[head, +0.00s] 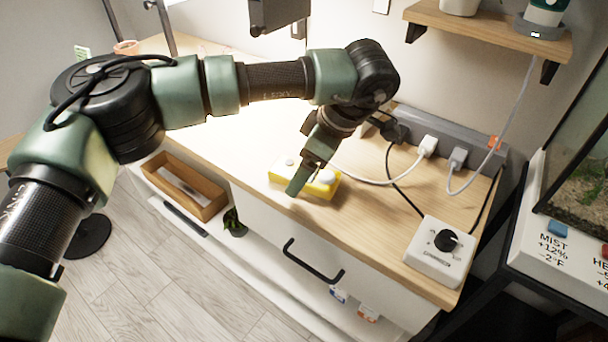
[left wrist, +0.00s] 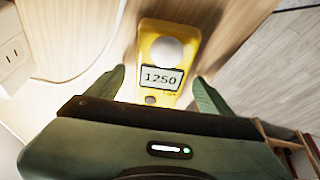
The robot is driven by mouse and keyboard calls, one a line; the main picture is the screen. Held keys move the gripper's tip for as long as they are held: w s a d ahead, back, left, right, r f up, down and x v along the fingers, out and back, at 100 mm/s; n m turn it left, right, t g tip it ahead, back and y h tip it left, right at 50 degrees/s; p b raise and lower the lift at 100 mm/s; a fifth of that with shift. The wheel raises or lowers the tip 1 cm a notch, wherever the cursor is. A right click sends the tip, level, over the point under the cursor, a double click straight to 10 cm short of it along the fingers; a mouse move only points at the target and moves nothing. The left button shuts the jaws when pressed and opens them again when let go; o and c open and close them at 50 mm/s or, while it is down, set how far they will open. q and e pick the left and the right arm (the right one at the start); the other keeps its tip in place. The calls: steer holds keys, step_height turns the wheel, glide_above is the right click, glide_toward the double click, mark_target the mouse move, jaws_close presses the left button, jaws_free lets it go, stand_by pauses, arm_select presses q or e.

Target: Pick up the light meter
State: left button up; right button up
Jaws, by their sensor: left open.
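The light meter (head: 326,190) is a yellow handheld device lying on the wooden counter (head: 232,145), near its front edge. In the left wrist view the light meter (left wrist: 148,48) shows a white dome and a display reading 1250. My left gripper (head: 300,178) is open and low over the meter, partly covering it in the head view. In the left wrist view the meter's display end lies between the two fingers of my left gripper (left wrist: 160,92), with a gap on each side. My right gripper is in neither view.
A white box with a black dial (head: 438,252) stands at the counter's right end. A grey power strip (head: 465,135) with plugs and loose cables runs along the wall. An open wooden tray (head: 205,207) is at the front left. A shelf (head: 490,32) hangs above.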

arm_select(q)
steer(key=c, duration=1.6)
steer(key=shift+r, duration=0.15)
